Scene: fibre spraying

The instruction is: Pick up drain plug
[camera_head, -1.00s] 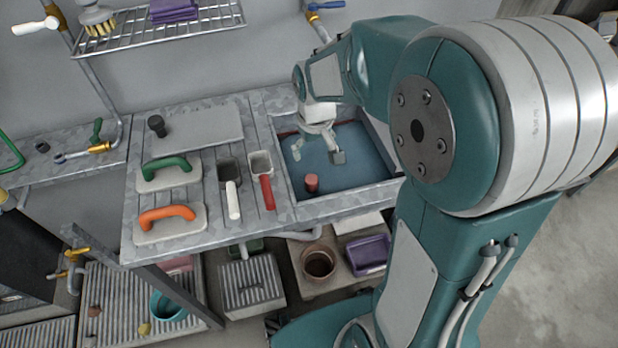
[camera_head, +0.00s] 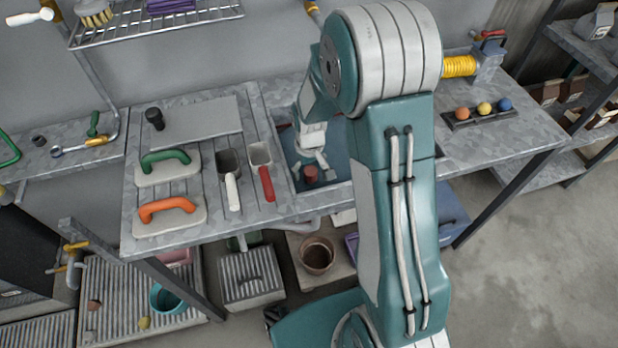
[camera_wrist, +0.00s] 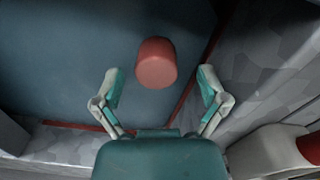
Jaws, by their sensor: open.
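The drain plug (camera_head: 311,174) looks like a short red-brown cylinder in the blue-bottomed sink basin (camera_head: 337,157), near its left front corner. In the wrist view the plug (camera_wrist: 156,62) stands on the blue floor, ahead of my fingers and roughly centred between them. My gripper (camera_head: 313,162) is over the basin, right by the plug in the head view. In the wrist view my gripper (camera_wrist: 157,88) has its two fingers spread apart with nothing between them. My arm hides the right part of the basin in the head view.
The basin's metal rim (camera_wrist: 255,75) runs close to my right finger in the wrist view. Left of the basin are a red-handled scoop (camera_head: 264,170), a white-handled one (camera_head: 230,178) and two floats (camera_head: 167,166) (camera_head: 169,214). Three coloured balls (camera_head: 483,109) sit at the right.

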